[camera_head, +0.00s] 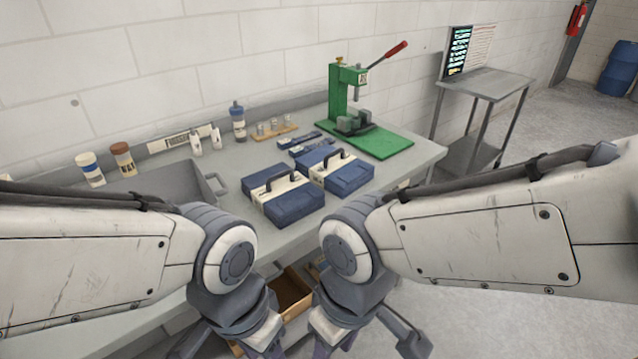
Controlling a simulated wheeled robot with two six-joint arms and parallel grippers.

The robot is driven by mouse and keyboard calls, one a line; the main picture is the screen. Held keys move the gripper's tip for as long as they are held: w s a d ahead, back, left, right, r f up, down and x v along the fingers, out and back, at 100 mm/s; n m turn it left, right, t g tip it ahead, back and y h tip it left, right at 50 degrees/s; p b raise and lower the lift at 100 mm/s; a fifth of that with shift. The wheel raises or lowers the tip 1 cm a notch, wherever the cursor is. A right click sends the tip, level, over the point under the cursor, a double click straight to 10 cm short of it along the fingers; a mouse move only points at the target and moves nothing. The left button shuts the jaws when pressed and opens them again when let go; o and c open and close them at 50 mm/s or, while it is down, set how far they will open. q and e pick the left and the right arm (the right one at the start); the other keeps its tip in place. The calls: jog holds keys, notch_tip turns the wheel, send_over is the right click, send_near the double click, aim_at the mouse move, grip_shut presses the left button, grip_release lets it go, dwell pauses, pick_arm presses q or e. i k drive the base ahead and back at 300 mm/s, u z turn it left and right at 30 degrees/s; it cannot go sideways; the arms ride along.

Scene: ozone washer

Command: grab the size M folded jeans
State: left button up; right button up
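Two blue folded bundles with pale bands and dark handle-like strips lie side by side on the grey workbench (232,215). One is the left bundle (294,204), the other the right bundle (349,177). They look like the folded jeans, but I cannot read a size on either. My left gripper (228,350) and my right gripper (368,350) hang low at the bottom edge, in front of the bench and apart from both bundles. Their fingertips are cut off by the frame, so their opening is unclear.
A green press (372,136) with a red-tipped lever stands behind the bundles. Bottles, including a blue-capped one (238,122), line the wall side. A grey tray (170,182) sits left. An open drawer (290,293) is below. A metal side table (485,84) stands right.

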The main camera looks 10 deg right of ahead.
aim_at(341, 173)
jog(key=z, duration=1.6)
jog(key=i, duration=2.35)
jog(key=u, duration=3.8)
